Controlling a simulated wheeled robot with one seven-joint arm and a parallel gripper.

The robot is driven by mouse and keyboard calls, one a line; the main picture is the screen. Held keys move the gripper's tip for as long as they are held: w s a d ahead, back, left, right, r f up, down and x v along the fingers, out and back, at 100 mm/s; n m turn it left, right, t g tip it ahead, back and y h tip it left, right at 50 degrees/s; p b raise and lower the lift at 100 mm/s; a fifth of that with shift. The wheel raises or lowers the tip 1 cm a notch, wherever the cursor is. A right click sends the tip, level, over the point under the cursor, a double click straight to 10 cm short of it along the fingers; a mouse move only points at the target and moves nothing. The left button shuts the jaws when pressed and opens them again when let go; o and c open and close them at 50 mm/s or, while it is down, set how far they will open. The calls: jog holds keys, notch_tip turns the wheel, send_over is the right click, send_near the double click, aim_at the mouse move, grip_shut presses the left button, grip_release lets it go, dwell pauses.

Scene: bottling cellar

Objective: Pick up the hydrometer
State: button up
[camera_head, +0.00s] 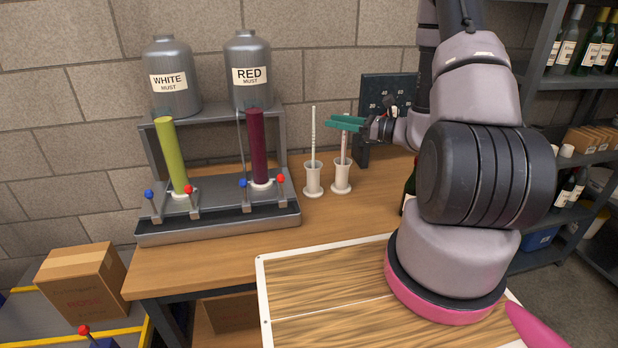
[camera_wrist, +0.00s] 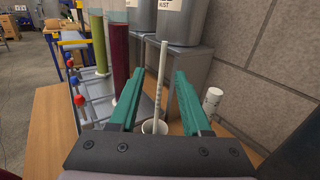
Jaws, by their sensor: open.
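Two thin upright hydrometers stand in white cups in the head view. The left hydrometer (camera_head: 313,138) is in the left cup (camera_head: 313,184); the right hydrometer (camera_head: 344,147) is in the right cup (camera_head: 342,180), its upper stem partly hidden by my gripper. My gripper (camera_head: 338,122) is open, with green fingers pointing left at the right hydrometer's upper height. In the wrist view, my gripper (camera_wrist: 148,98) frames one hydrometer (camera_wrist: 160,85) and its cup (camera_wrist: 154,127), which look beyond the fingertips. A short white cylinder (camera_wrist: 212,100) shows outside the right finger; I cannot tell whether it is the other hydrometer.
A filling rack with a yellow-green column (camera_head: 172,155), a dark red column (camera_head: 258,145) and small levers stands left of the cups. Two metal must tanks (camera_head: 248,75) sit above it. A dark panel (camera_head: 385,90) stands behind my gripper. Bare wooden tabletop (camera_head: 335,215) lies in front of the cups.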

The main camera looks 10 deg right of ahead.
jog(key=x, duration=1)
jog(key=shift+w+a+f, duration=0.15)
jog(key=shift+w, duration=0.25)
grip_shut()
